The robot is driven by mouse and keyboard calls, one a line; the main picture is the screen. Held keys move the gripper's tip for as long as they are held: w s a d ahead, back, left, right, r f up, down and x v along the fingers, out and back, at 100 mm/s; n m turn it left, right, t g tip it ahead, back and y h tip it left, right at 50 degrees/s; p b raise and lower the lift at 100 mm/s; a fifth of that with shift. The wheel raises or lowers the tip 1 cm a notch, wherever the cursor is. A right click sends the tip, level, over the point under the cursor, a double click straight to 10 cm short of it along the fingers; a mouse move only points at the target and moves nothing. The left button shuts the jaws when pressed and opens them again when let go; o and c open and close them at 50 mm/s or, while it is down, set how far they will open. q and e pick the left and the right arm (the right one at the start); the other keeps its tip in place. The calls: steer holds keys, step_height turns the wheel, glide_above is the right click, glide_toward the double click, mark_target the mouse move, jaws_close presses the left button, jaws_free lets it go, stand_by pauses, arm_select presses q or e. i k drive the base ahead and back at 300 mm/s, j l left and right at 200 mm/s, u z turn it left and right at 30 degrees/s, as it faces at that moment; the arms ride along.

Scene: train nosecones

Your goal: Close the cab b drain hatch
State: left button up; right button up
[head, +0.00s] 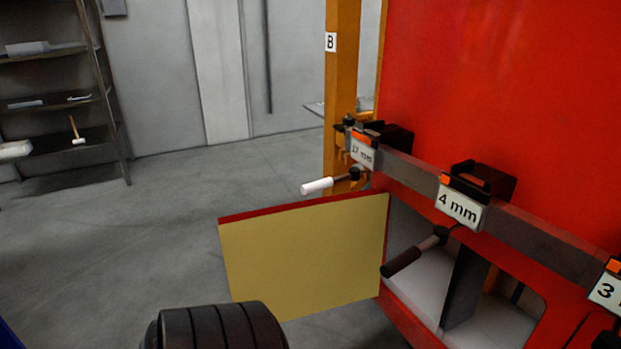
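The drain hatch (305,255) is a flat panel with a pale yellow inner face and a thin red edge. It stands swung open to the left, out from the red cab wall (500,90). The opening shows a pale interior and a dark upright divider. The hatch's lower left part is close to the bottom of the view. Neither of my grippers is in view.
A grey rail with labelled black holders (480,185) runs along the wall above the opening. A white-handled tool (318,186) and a dark-handled tool (403,262) stick out below it. An orange post marked B (343,95) stands behind. Shelving (60,100) is far left; the floor between is clear.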

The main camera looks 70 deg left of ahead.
mark_target(303, 258)
steer(key=j+z, duration=0.1)
steer(key=j, duration=0.35)
steer(key=k+j+z, duration=0.1)
steer(key=j, duration=0.3)
steer(key=k+j+z, duration=0.1)
steer(key=j, duration=0.3)
steer(key=k+j+z, duration=0.1)
steer(key=j, duration=0.35)
steer(key=k+j+z, duration=0.1)
steer(key=j, duration=0.3)
steer(key=k+j+z, duration=0.1)
steer(key=j, duration=0.3)
steer(key=k+j+z, duration=0.1)
steer(key=j, duration=0.25)
steer(key=j+z, duration=0.1)
steer(key=j, duration=0.35)
steer(key=k+j+z, duration=0.1)
steer(key=j, duration=0.3)
steer(key=k+j+z, duration=0.1)
steer(key=j, duration=0.35)
steer(key=k, duration=0.05)
